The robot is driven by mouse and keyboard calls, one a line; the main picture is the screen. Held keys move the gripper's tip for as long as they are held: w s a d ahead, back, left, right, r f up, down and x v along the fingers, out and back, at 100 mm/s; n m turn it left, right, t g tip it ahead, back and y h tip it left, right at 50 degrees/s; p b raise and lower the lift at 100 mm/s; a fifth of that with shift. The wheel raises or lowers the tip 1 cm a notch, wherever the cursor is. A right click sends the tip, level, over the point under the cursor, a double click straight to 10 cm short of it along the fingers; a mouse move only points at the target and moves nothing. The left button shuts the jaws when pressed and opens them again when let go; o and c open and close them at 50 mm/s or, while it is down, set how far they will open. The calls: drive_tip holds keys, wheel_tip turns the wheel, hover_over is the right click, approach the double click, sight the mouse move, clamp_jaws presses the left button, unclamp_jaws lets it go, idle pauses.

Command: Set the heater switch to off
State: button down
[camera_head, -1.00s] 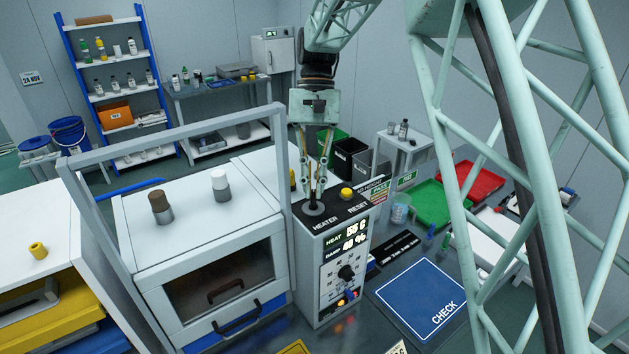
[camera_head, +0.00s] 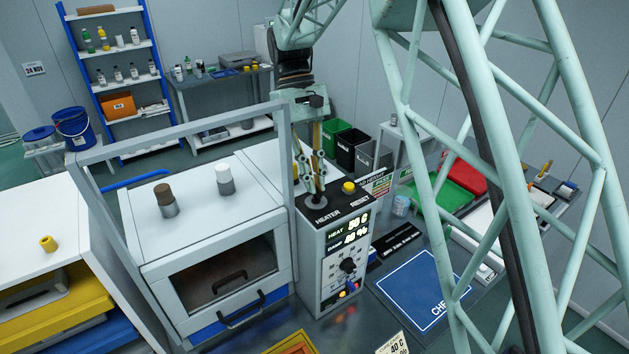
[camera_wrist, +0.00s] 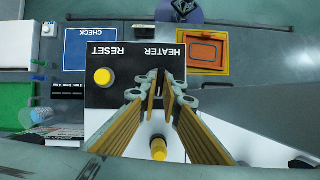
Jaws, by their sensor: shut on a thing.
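The control box (camera_head: 338,262) has a black top with the words HEATER and RESET. The heater switch (camera_head: 316,202) stands on this top behind the word HEATER; its round grey base shows, and its lever is mostly hidden by the fingers. My gripper (camera_head: 317,188) points down over it, shut on the lever. In the wrist view, my gripper's yellow-padded fingers (camera_wrist: 164,85) are close together beside the word HEATER, and the lever between them cannot be made out. The lever's set position cannot be read.
A yellow reset button (camera_head: 348,187) sits right of my gripper and also shows in the wrist view (camera_wrist: 103,77). A pale upright frame (camera_head: 278,150) stands close on the left, by the white cabinet (camera_head: 205,225). A blue CHECK mat (camera_head: 425,290) lies right of the box.

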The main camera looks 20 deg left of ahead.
drive_tip(key=c, duration=2.8)
unclamp_jaws()
drive_tip(key=shift+r, duration=0.15)
drive_tip(key=shift+v, duration=5.85)
drive_tip(key=shift+d, duration=0.1)
